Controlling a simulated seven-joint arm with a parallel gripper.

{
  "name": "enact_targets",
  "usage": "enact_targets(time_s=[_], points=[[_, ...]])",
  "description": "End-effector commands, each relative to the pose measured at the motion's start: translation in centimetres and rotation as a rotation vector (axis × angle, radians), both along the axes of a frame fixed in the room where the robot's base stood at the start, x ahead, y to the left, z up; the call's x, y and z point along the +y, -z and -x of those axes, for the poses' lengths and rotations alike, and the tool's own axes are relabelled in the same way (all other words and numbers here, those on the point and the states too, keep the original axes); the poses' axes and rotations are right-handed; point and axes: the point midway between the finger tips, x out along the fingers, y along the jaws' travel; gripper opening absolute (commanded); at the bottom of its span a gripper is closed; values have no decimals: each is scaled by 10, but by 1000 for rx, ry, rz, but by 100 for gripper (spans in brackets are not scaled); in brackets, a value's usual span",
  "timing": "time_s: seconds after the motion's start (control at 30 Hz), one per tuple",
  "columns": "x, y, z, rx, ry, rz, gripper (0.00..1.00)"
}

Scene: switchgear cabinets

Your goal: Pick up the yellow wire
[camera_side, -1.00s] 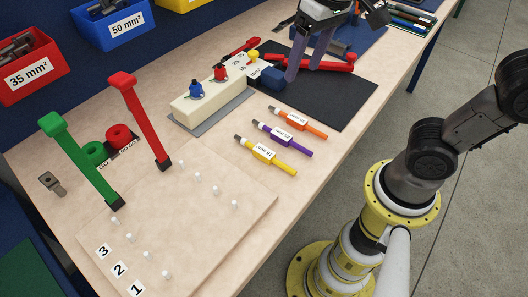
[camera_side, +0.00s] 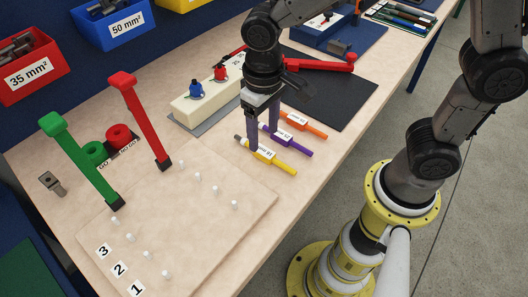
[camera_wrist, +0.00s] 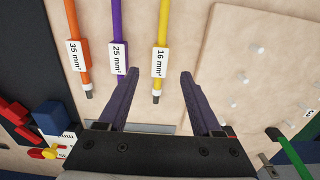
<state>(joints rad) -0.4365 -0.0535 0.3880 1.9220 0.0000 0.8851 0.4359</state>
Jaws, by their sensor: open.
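The yellow wire (camera_side: 284,167) lies on the bench with a white 16 mm² label and a bare metal end. My gripper (camera_side: 264,138) is open and points down above the wires, its purple fingers partly covering the labels. In the wrist view the yellow wire (camera_wrist: 165,22) runs between the two fingertips of my gripper (camera_wrist: 160,74), nearer the middle than either finger. The fingers do not hold it. The exact height over the bench is hard to tell.
A purple wire (camera_side: 300,150) and an orange wire (camera_side: 313,129) lie beside it. A pegged board (camera_side: 190,225) is at the front. A cream block (camera_side: 195,106) with coloured studs, a red-handled tool (camera_side: 330,66) and a dark mat (camera_side: 345,95) lie behind.

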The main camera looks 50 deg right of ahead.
Motion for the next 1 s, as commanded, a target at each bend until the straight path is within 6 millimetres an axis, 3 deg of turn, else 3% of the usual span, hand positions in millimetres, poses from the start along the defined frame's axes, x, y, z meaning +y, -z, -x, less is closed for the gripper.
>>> enact_targets(time_s=[0.4, 0.73, 1.0], points=[[-1, 48, -6, 3, 0, 1, 66], [0, 54, -6, 0, 0, 0, 66], [0, 54, -6, 0, 0, 0, 18]])
